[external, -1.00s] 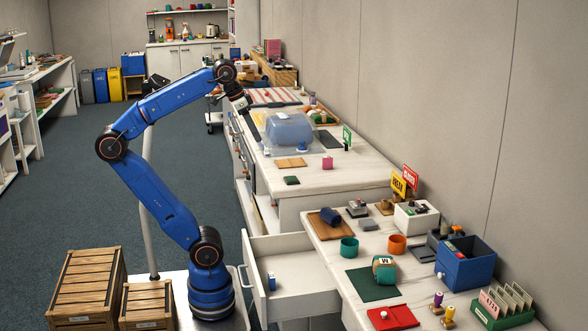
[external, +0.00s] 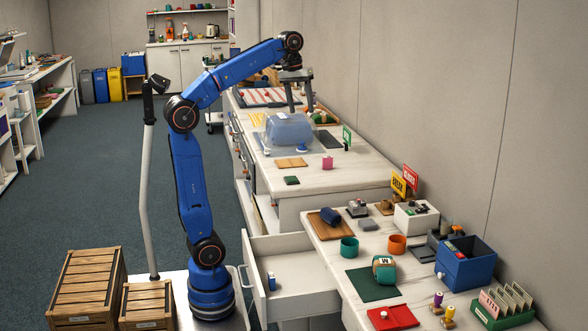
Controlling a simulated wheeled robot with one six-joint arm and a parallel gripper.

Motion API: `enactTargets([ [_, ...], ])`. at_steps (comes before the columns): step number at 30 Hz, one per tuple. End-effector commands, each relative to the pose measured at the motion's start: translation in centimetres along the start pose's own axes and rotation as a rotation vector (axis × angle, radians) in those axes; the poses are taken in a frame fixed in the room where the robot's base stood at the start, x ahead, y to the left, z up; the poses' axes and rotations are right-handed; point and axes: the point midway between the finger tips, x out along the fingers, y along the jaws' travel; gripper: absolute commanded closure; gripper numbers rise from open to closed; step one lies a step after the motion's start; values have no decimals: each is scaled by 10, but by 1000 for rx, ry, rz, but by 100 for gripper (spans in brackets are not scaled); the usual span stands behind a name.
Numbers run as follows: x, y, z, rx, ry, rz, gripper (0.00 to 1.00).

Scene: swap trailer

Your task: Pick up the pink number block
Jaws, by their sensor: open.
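A small pink block (external: 327,162) stands on the white bench (external: 355,177), near its front end. A number on it is too small to read. My gripper (external: 300,108) is open and empty, with its fingers pointing down. It is above the farther part of the bench, beyond the translucent blue bin, well apart from the pink block.
The translucent blue bin (external: 288,129) stands behind the pink block, with a green sign (external: 347,136) to its right. An open drawer (external: 300,268) juts out nearer the camera.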

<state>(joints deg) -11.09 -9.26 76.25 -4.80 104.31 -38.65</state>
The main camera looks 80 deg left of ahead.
Motion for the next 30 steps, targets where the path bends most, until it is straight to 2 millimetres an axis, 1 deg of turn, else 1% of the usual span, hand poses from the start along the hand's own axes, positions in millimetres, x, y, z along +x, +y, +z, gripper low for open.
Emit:
enactTargets([
  [1,4,6,-17,-54,-17,-9,43],
  [6,17,20,-66,-246,-65,-39,43],
  [9,26,25,-93,-351,-91,-58,43],
  [12,33,28,-113,-431,-110,-73,43],
  [15,39,30,-128,-492,-123,-85,43],
  [21,49,31,-151,-580,-143,-105,43],
  [30,59,32,-173,-665,-161,-123,43],
])
